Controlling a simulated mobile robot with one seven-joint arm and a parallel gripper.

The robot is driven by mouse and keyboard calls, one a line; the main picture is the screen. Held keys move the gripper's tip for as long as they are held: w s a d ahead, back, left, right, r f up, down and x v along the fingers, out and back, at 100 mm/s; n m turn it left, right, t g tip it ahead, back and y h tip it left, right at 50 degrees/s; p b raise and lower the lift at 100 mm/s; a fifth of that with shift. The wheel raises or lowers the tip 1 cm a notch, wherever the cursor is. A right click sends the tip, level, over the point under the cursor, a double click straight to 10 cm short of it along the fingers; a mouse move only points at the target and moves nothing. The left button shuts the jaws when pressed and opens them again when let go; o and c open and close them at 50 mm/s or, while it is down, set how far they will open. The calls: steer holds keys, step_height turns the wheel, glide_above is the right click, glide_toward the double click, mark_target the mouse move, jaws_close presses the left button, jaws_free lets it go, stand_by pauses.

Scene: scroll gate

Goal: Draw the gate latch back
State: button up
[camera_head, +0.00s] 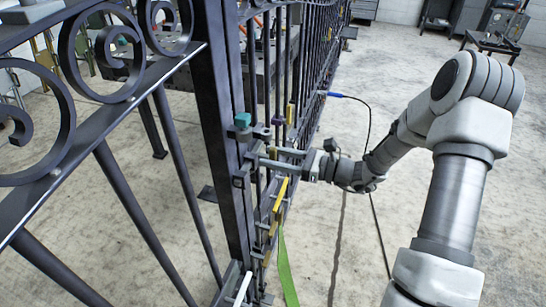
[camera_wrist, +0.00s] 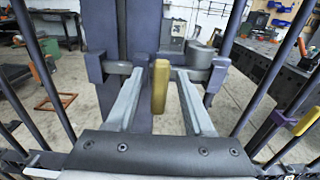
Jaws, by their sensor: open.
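The dark metal gate (camera_head: 225,110) with scrollwork runs through the head view, and its post (camera_wrist: 122,35) stands ahead in the wrist view. A grey latch bolt (camera_wrist: 202,57) lies across there, partly hidden behind my fingers, with brackets at both ends. A yellow handle (camera_wrist: 160,86) stands upright in front of it. My gripper (camera_wrist: 160,74) is open, with one finger on each side of the yellow handle and a visible gap on both sides. In the head view my gripper (camera_head: 271,157) reaches in at the gate bars from the right; the handle between its fingers cannot be made out there.
Another yellow bar (camera_head: 281,193) and a green strap (camera_head: 286,265) are below my gripper on the gate. A teal block (camera_head: 242,120) is on the post above. A blue-tipped cable (camera_head: 348,97) hangs close to my arm. Concrete floor (camera_head: 345,220) is open at right.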

steer(key=shift+a, duration=0.15)
jaws_close()
stand_by(1.4)
